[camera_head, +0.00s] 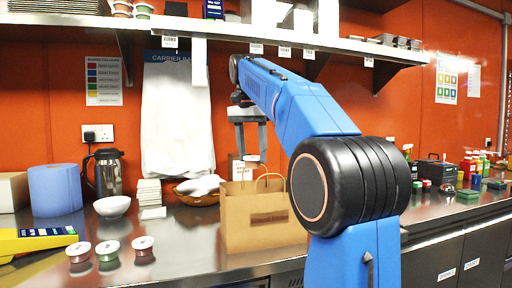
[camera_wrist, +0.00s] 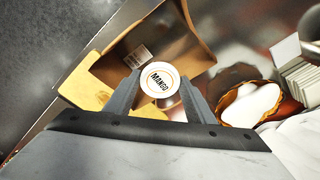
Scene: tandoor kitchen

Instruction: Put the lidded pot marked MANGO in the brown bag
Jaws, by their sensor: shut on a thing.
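In the head view my gripper (camera_head: 249,152) hangs above the brown bag (camera_head: 262,232), fingers downward. The pot is hard to make out there. The open brown paper bag also shows in the wrist view (camera_wrist: 92,90), below and around the pot. The bag stands upright on the steel counter with its handles up. I cannot tell how far the pot is above the bag's rim.
Several small lidded pots (camera_head: 108,250) stand at the counter's front left, near a yellow scale (camera_head: 35,242). A white bowl (camera_head: 112,207), a blue roll (camera_head: 55,190) and a flask (camera_head: 106,172) are behind. A basket (camera_head: 198,192) sits behind the bag. A shelf (camera_head: 300,38) runs overhead.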

